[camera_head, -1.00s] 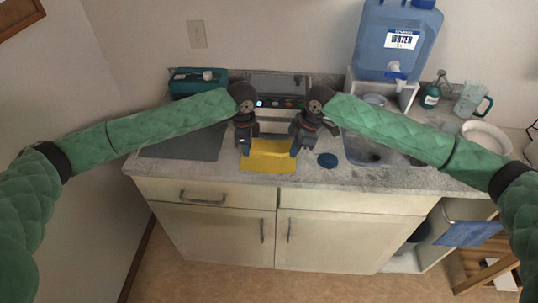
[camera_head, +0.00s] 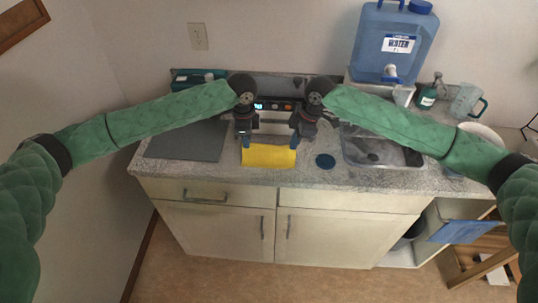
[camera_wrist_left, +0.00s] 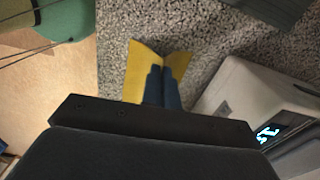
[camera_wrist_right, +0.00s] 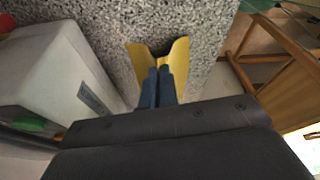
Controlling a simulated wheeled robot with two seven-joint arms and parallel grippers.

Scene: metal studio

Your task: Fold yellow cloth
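The yellow cloth (camera_head: 269,157) is near the counter's front edge, with its upper edge held between my two grippers and its lower edge rounded. My left gripper (camera_head: 246,139) is at the cloth's left end. In the left wrist view its blue fingertips (camera_wrist_left: 163,72) are together, with yellow cloth (camera_wrist_left: 140,70) flaring on both sides. My right gripper (camera_head: 295,140) is at the right end. In the right wrist view its fingertips (camera_wrist_right: 158,72) are also together, with cloth (camera_wrist_right: 179,62) rising on both sides. Whether the cloth's underside touches the counter is unclear.
A dark mat (camera_head: 188,140) lies left of the cloth. An appliance with a lit display (camera_head: 275,104) stands behind the grippers. A water jug (camera_head: 394,42) stands back right.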

